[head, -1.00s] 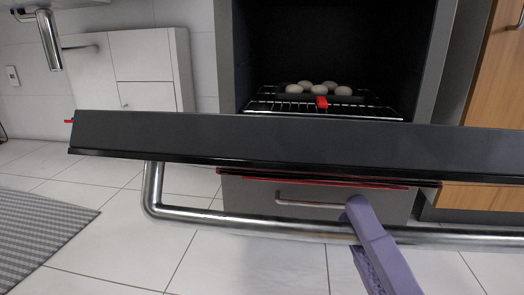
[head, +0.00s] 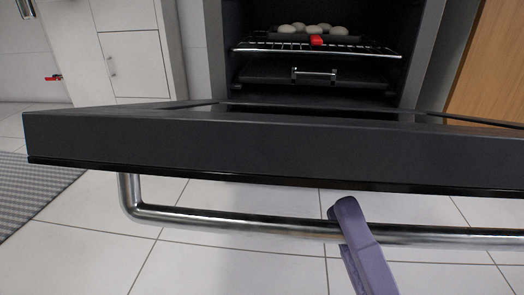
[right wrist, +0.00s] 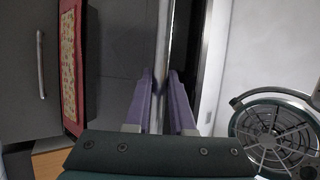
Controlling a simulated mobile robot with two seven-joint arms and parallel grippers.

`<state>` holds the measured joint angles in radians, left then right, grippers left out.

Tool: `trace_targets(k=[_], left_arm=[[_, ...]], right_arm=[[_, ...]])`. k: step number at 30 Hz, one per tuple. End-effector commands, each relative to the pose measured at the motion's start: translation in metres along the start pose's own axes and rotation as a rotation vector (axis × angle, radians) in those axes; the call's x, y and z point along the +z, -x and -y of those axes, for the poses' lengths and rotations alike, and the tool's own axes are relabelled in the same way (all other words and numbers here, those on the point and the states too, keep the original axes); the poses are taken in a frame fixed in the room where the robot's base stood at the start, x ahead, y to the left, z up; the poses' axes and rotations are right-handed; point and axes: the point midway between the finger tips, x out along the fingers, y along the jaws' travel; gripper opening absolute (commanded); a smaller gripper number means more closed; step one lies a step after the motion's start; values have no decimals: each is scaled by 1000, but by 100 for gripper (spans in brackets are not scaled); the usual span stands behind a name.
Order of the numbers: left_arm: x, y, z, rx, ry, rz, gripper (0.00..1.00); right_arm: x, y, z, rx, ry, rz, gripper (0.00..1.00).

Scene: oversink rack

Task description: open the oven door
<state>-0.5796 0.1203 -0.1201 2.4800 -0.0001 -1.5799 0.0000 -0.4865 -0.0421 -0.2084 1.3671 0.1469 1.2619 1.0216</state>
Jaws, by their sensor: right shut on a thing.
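The dark oven door (head: 250,143) is swung well down, with its thick edge towards me and a strip of its inner face showing behind. The oven cavity (head: 330,15) is exposed above it. The chrome bar handle (head: 230,221) runs along the door's outer side. My right gripper (head: 346,212) is shut around this handle, right of the picture's middle; its lilac fingers have the bar between them. In the right wrist view the two fingers (right wrist: 161,92) straddle the bar (right wrist: 164,50). My left gripper is not in view.
A wire rack (head: 260,47) in the oven holds a pan of several pale round items and a red piece. A lower tray (head: 290,75) has a metal handle. White cabinets (head: 128,60) stand left, a wooden panel (head: 490,70) right. Tiled floor (head: 230,270) is clear; a checked rug (head: 40,200) lies left.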

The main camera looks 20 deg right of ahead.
Motion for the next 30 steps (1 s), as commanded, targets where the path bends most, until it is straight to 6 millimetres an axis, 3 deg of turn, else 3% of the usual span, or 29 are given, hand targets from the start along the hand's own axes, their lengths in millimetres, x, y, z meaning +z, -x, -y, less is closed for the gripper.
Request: trace_targets(k=[1,8,17,20,30], left_arm=[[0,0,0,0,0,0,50],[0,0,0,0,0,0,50],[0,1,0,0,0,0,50],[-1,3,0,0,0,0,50],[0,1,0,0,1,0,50]], right_arm=[[0,-1,0,-3,0,-1,26],[0,-1,1,-3,0,-1,51],[0,2,2,-7,-1,-2,52],[0,13,1,-2,0,0,52],[1,81,-1,6,0,4,52]])
